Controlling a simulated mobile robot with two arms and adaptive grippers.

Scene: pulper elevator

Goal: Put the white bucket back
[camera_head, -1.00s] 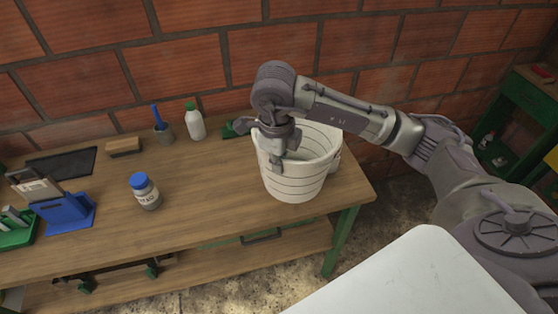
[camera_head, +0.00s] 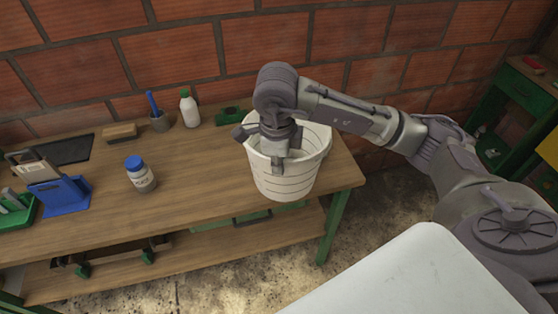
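The white bucket (camera_head: 284,184) stands upright at the right end of the wooden table (camera_head: 205,185), close to its front edge. Dark lines ring its side. My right gripper (camera_head: 264,143) is over the bucket's left rim, pointing down. Its fingers look spread, with one outside the rim on the left and others over the bucket's mouth. I cannot tell whether any finger touches the wall. The bucket's inside is mostly hidden by the gripper. My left gripper is not in view.
A blue-capped jar (camera_head: 140,176), a white bottle (camera_head: 189,109), a pen cup (camera_head: 159,122) and a brown block (camera_head: 119,132) stand left of the bucket. A green item (camera_head: 231,115) lies behind it. A brick wall (camera_head: 180,55) backs the table. A green shelf (camera_head: 525,90) stands right.

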